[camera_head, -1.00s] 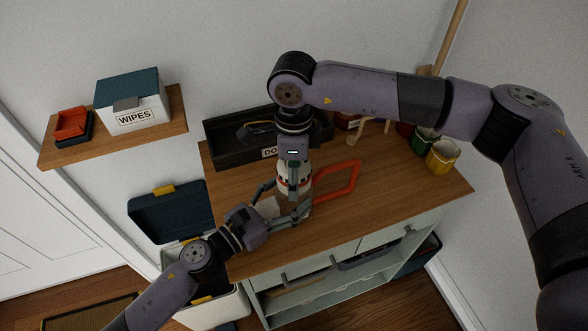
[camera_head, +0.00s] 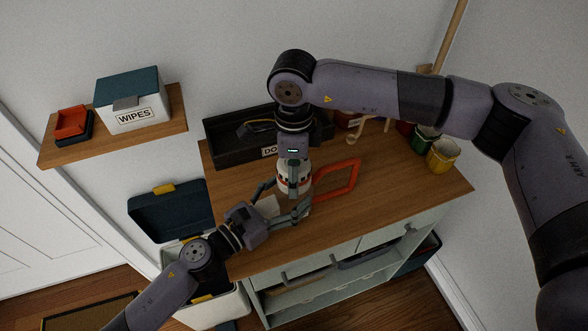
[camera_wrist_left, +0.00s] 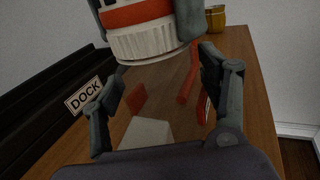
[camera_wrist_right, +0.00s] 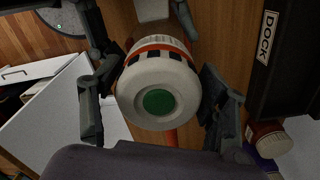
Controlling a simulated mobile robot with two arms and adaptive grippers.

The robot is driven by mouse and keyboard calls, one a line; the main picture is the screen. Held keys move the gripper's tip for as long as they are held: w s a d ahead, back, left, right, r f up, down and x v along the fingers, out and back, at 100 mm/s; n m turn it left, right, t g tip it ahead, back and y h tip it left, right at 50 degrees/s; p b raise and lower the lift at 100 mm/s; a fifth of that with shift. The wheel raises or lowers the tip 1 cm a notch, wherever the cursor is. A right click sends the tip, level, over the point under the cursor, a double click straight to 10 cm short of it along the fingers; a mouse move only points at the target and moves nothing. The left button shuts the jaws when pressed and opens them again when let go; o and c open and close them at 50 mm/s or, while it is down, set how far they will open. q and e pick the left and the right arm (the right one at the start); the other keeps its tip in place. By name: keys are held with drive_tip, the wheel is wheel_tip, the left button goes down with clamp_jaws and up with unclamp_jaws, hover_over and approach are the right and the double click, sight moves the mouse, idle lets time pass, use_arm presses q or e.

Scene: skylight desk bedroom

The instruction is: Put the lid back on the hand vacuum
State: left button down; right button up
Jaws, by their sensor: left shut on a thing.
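The hand vacuum's clear body (camera_wrist_left: 150,85) stands upright on the wooden top, between the fingers of my left gripper (camera_head: 285,210), which is shut on it. A white ribbed lid (camera_wrist_left: 150,42) with an orange band sits at its upper end; I cannot tell whether it is fully seated. In the right wrist view the lid's round top with a green disc (camera_wrist_right: 158,102) faces the camera. My right gripper (camera_head: 295,182) comes straight down, its fingers on both sides of the lid; whether they grip is unclear. An orange loop handle (camera_head: 352,166) reaches out to the right.
A black tray marked DOCK (camera_head: 222,152) stands behind. Green (camera_head: 425,142) and yellow (camera_head: 443,158) pots stand at the right back. A wall shelf (camera_head: 175,125) holds the WIPES box (camera_head: 130,95). The cabinet top (camera_head: 400,190) is clear at the front right.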

drive_tip(key=shift+o, duration=1.4)
drive_tip(key=shift+r, duration=0.1)
wheel_tip(320, 180, up, 12)
drive_tip(key=shift+f, duration=0.1)
use_arm(q)
drive_tip(key=shift+c, duration=1)
unclamp_jaws()
drive_tip(key=v, duration=1.2)
